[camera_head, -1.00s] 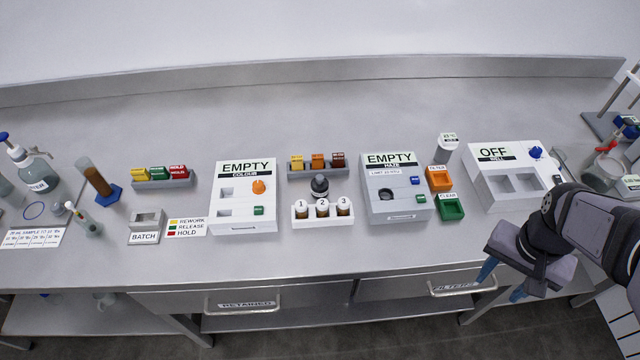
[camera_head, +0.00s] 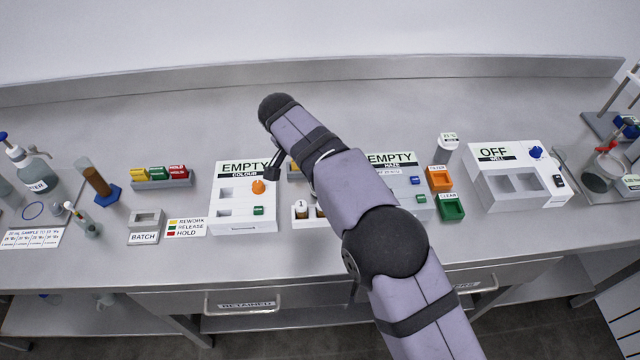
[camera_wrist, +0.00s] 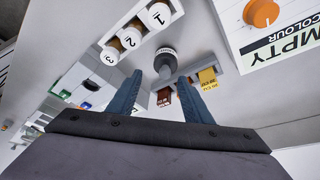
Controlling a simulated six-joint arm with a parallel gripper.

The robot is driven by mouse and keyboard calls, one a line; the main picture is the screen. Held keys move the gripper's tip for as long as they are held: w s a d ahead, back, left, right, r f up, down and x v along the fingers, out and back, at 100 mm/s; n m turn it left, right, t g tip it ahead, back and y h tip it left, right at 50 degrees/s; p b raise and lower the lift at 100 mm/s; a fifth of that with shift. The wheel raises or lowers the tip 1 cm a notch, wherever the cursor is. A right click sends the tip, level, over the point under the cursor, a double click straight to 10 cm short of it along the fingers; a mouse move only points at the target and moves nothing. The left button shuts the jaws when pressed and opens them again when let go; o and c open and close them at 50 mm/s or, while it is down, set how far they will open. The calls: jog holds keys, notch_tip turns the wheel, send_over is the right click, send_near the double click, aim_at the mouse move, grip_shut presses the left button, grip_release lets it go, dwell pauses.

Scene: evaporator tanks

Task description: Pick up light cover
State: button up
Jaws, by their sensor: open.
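A dark round cap-like piece with a grey stem, probably the light cover (camera_wrist: 167,60), stands behind the white rack of vials. In the wrist view it lies just beyond and between the fingertips of my gripper (camera_wrist: 160,75). My gripper is open, with its two blue fingers apart and nothing held. In the head view my arm hides this piece, and the fingers cannot be made out.
The white rack (camera_wrist: 133,42) holds vials 1, 2 and 3 beside the piece. Coloured blocks, one yellow (camera_wrist: 207,77), sit on its other side. The colour box (camera_head: 243,208) and haze box (camera_head: 397,161) flank this spot. The back of the bench is clear.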

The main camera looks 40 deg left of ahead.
jog(key=shift+s+a+p+x, duration=0.15)
jog(key=shift+p+x, duration=0.45)
jog(key=shift+x, duration=0.6)
jog(key=shift+s+a+p+x, duration=0.1)
jog(key=shift+p+x, duration=0.55)
jog(key=shift+x, duration=0.55)
jog(key=shift+s+a+p+x, duration=0.15)
jog(key=shift+p+x, duration=0.45)
jog(key=shift+x, duration=0.6)
jog(key=shift+f, duration=0.15)
jog(key=c, duration=0.8)
